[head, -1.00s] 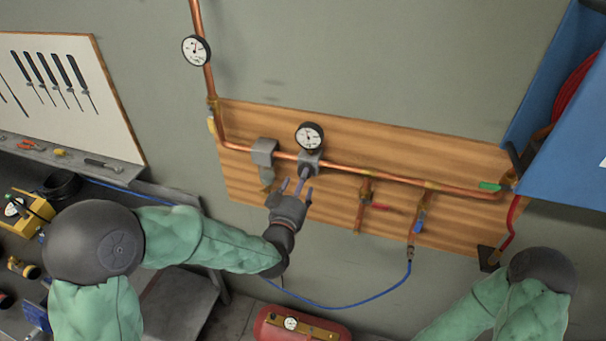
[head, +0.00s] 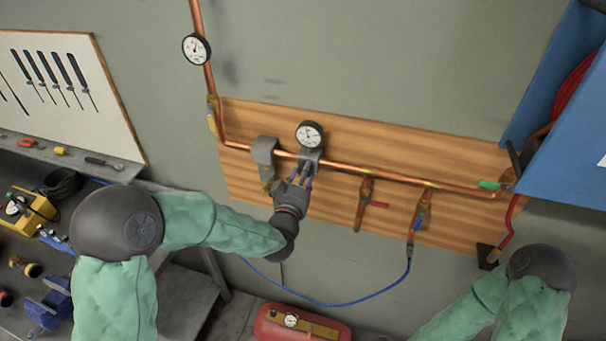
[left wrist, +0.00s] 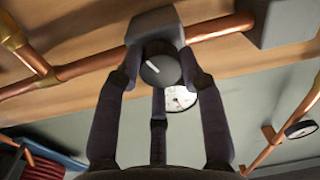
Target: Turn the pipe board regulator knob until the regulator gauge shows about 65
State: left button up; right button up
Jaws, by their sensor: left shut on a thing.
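The regulator (head: 310,156) is a grey block on the copper pipe of the wooden pipe board (head: 450,160). Its round white regulator gauge (head: 310,134) sits just above it; the reading is too small to make out. In the left wrist view the dark regulator knob (left wrist: 160,66) with a white pointer line faces me, and the gauge (left wrist: 181,99) is partly hidden by a finger. My left gripper (head: 304,177) has its fingers around the knob and is shut on it, coming from below. It also shows in the left wrist view (left wrist: 160,85). My right gripper is out of view.
A grey pipe fitting (head: 264,152) is left of the regulator. Valves with a red handle (head: 378,205) and a blue handle (head: 420,219) are to the right. A blue hose (head: 335,303) hangs below. Another gauge (head: 196,49) is upper left.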

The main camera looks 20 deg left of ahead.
pick_arm(q)
jog(key=shift+w+a+r+n+b, duration=0.15)
jog(key=shift+r+n+b, duration=0.25)
jog(key=shift+n+b, duration=1.2)
jog(key=shift+r+m+b, duration=0.1)
jog(key=shift+m+b, duration=0.3)
jog(key=o, duration=1.1)
jog(key=shift+o, duration=0.2)
jog(key=shift+f, duration=0.25)
jog(key=s, duration=1.2)
